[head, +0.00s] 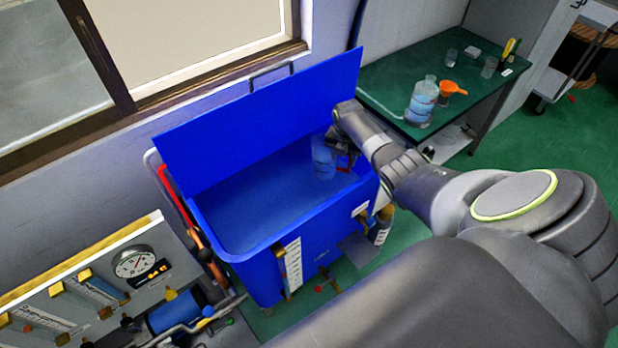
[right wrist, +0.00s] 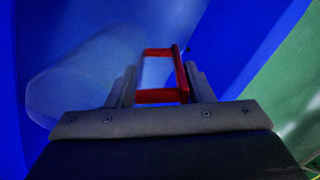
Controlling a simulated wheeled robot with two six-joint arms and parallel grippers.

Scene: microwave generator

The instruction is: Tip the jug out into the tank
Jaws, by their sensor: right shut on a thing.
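The blue tank (head: 253,278) stands in the middle of the head view with its lid (head: 265,125) raised at the back. A clear jug (head: 322,160) is over the right end of its opening. My right gripper (head: 344,160) is shut on the jug's red handle, which shows between the fingers (right wrist: 160,90) in the right wrist view. There the jug's clear body (right wrist: 85,80) lies left of the fingers against blue walls. I cannot tell the jug's exact tilt or how much liquid is in it. My left gripper is out of view.
A green table (head: 400,65) at the back right holds a large bottle (head: 421,102), an orange funnel (head: 452,88) and small glasses. A gauge panel (head: 125,275) and pipes stand at the front left. A window is behind the tank.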

